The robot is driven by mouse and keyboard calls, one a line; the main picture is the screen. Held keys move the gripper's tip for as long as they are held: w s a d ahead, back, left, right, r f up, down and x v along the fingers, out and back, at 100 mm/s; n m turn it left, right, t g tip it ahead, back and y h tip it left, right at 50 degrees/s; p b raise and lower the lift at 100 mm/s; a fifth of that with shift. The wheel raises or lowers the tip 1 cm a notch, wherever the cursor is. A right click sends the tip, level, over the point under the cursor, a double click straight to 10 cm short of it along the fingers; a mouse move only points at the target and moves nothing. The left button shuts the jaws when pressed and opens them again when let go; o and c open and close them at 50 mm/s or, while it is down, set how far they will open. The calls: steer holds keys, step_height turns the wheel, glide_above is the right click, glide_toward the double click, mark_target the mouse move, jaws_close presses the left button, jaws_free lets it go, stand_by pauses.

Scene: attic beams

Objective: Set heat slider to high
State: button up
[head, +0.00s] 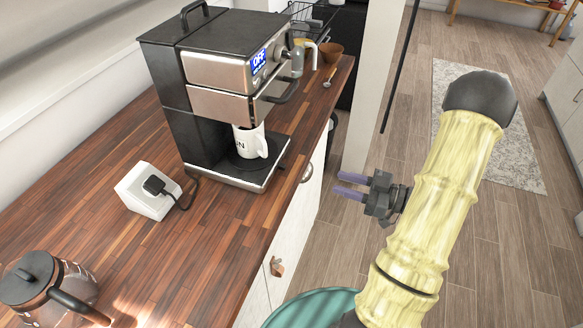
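A black and steel coffee machine (200,72) stands on the wooden counter, with a small blue screen (258,60) on its front that reads OFF. A white mug (250,141) with dark lettering stands under its spout. No heat slider can be made out; controls beside the screen are too small to tell apart. My gripper (351,186) is to the right of the machine, out past the counter's front edge. Its two purple fingers point left and are apart, with nothing between them. It touches nothing.
A white socket box (148,191) with a black plug stands left of the machine. A glass pot (46,288) is at the counter's near left. A pale post (372,90) rises beyond my gripper.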

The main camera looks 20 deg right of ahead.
mark_target(286, 167)
steer(key=p+x, duration=0.1)
steer(key=x, duration=1.3)
steer(key=shift+a, duration=0.15)
jaws_close()
